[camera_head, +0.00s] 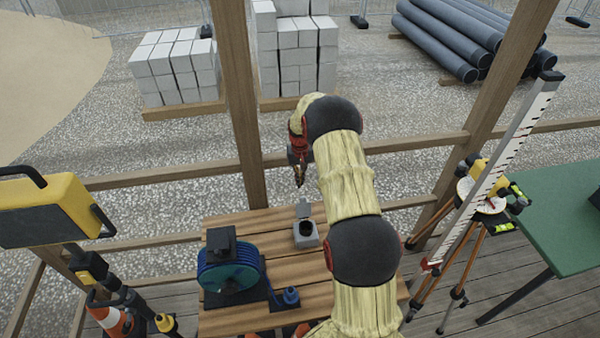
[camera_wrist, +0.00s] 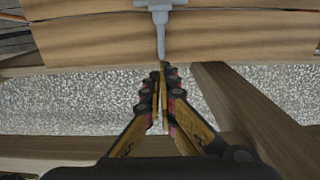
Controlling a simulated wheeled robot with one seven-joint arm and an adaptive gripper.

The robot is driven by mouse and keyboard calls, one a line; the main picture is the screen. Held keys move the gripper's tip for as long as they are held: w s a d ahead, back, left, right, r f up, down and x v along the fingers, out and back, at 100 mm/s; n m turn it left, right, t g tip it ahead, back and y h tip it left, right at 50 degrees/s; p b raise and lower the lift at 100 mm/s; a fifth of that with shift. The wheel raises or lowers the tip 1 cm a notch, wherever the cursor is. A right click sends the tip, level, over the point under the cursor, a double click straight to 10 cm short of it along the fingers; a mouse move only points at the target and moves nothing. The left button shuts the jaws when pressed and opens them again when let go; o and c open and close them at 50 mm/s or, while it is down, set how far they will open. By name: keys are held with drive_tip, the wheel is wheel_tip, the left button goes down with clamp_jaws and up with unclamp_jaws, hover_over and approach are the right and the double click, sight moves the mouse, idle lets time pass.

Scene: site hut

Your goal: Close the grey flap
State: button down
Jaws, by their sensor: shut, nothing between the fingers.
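A small grey box (camera_head: 306,238) stands on the wooden slatted table, with a dark round opening in its top. Its grey flap (camera_head: 303,209) stands up at the box's far side, so the box is open. In the wrist view a grey part (camera_wrist: 160,18) of this fixture shows at the top edge, cut off by the frame. My gripper (camera_head: 300,181) is above and just beyond the flap in the head view, fingers pointing down. In the wrist view my gripper (camera_wrist: 160,72) is shut and empty, its tips in line with the grey part; contact cannot be told.
A blue cable reel (camera_head: 229,268) stands left of the box, and a small blue object (camera_head: 291,296) lies in front of it. A wooden rail (camera_head: 180,174) and posts run behind the table. A levelling staff (camera_head: 495,165) and a tripod (camera_head: 484,197) stand to the right.

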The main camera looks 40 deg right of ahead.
sight(303, 206)
drive_tip(key=shift+s+a+f+p, duration=0.1)
drive_tip(key=shift+s+a, duration=0.2)
drive_tip(key=shift+s, duration=0.3)
drive_tip(key=shift+s+a+f+p, duration=0.1)
drive_tip(key=shift+s+a, duration=0.15)
drive_tip(key=shift+s, duration=0.3)
drive_tip(key=shift+s+a+f+p, duration=0.1)
drive_tip(key=shift+s+a, duration=0.2)
drive_tip(key=shift+s, duration=0.3)
drive_tip(key=shift+s+b, duration=0.1)
drive_tip(key=shift+b, duration=0.25)
drive_tip(key=shift+s+r+t+h+b, duration=0.2)
drive_tip(key=shift+t+h+b, duration=0.1)
drive_tip(key=shift+t+b, duration=0.1)
